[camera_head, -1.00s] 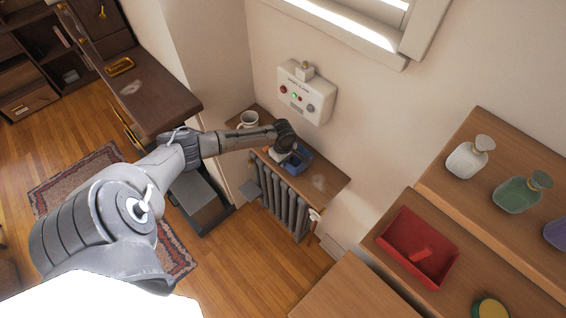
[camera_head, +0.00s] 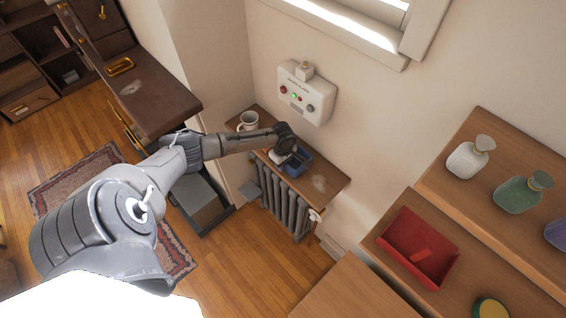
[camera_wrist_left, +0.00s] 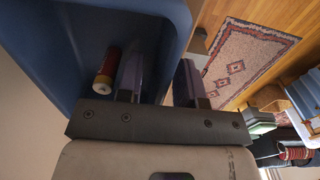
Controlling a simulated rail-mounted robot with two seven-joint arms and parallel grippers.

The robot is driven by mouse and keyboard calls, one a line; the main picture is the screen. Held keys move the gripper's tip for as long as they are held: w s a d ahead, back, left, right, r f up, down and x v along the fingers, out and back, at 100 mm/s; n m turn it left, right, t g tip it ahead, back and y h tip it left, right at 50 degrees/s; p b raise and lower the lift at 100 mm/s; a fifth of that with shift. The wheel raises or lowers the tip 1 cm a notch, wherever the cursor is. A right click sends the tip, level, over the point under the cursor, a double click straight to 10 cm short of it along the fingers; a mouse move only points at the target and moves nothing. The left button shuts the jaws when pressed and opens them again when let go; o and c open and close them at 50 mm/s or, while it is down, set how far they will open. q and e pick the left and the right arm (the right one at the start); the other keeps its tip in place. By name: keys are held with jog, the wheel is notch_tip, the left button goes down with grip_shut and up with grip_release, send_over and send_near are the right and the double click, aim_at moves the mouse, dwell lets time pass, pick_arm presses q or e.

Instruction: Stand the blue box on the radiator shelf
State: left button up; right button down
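The blue box (camera_head: 303,157) is an open-topped bin on the wooden radiator shelf (camera_head: 325,183), with its opening up. My left gripper (camera_head: 283,157) is over its near left side and partly hides it. In the left wrist view, the box (camera_wrist_left: 72,45) fills the upper left. The fingers of my left gripper (camera_wrist_left: 160,82) are spread apart, one inside the box and one outside, with the wall between them and a gap showing. A small red and yellow cylinder (camera_wrist_left: 106,72) lies inside the box. My right gripper is not in view.
A white mug (camera_head: 248,120) stands on the shelf left of the box. A white control panel (camera_head: 306,92) is on the wall above. A dark cabinet (camera_head: 150,95) stands to the left. A red tray (camera_head: 418,248) and several bottles are on the right. The shelf's right end is clear.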

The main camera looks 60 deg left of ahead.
pick_arm(q)
notch_tip(320, 180, up, 12)
jog(key=shift+f+p, duration=0.15)
jog(key=shift+p, duration=0.3)
jog(key=shift+s+d, duration=0.1)
jog(key=shift+d, duration=0.2)
jog(key=s+d+f+m, duration=0.2)
jog(key=s+d+m, duration=0.15)
jog(key=d, duration=0.35)
jog(key=s+d+f+m+t+h, duration=0.1)
jog(key=s+d+f+m, duration=0.2)
jog(key=d+m, duration=0.3)
jog(key=s+d+f+m, duration=0.2)
jog(key=s+d+m, duration=0.15)
jog(key=d, duration=0.45)
jog(key=s+d+r+m+t, duration=0.2)
jog(key=s+d+r+m, duration=0.5)
jog(key=s+m, duration=0.3)
jog(key=shift+s+d+r+t+y, duration=0.3)
jog(key=shift+s+d+y, duration=0.15)
jog(key=shift+d, duration=0.35)
